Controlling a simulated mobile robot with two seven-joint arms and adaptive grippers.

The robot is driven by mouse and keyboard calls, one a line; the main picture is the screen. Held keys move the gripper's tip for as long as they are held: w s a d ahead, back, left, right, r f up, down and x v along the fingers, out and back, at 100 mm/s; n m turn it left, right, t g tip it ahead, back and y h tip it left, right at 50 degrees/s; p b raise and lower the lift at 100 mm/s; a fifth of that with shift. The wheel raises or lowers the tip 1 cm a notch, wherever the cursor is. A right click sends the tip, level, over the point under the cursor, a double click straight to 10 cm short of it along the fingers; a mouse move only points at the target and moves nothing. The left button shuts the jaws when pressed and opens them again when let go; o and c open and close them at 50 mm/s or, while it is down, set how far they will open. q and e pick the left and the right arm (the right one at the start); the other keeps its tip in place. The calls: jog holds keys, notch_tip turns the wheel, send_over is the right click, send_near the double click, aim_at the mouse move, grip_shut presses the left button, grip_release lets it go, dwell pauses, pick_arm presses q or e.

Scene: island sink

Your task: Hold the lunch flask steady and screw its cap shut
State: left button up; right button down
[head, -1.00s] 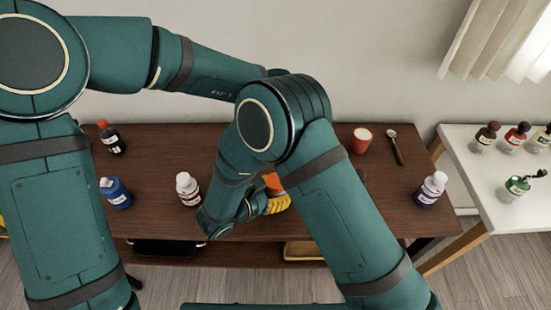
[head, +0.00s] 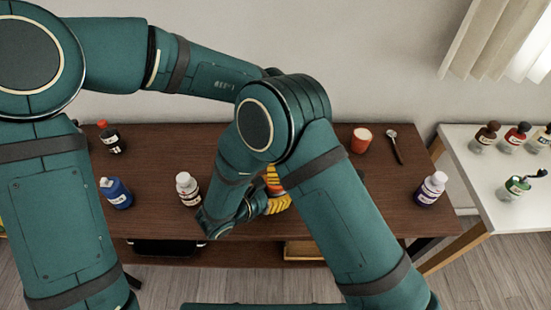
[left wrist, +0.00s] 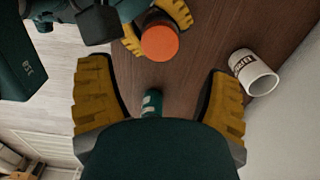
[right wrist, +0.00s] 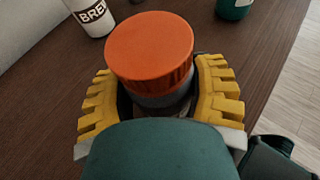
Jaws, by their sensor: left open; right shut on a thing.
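The lunch flask shows in the right wrist view as an orange cap (right wrist: 149,50) on top of a grey body (right wrist: 165,98). My right gripper (right wrist: 160,100) is shut on the flask body, its yellow fingers on either side below the cap. In the left wrist view the cap (left wrist: 160,43) shows from above, with the right gripper's fingers beside it. My left gripper (left wrist: 158,90) is open and empty, with the cap beyond its fingertips. In the head view the right gripper (head: 277,203) shows partly; my arm hides most of the flask and the left gripper. I cannot tell how tightly the cap sits.
A white lettered mug (left wrist: 255,74) and a green object (left wrist: 151,103) are near the flask. A white table is at right.

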pick_arm(q)
notch_tip(320, 180, down, 8)
jog(key=shift+r, duration=0.2)
dwell(0.3)
jog(key=c, duration=1.3)
jog(key=o, duration=1.3)
jog(key=shift+r, duration=2.3)
jog(key=o, duration=0.4)
jog(key=shift+c, duration=0.2)
jog(key=shift+r, duration=0.1)
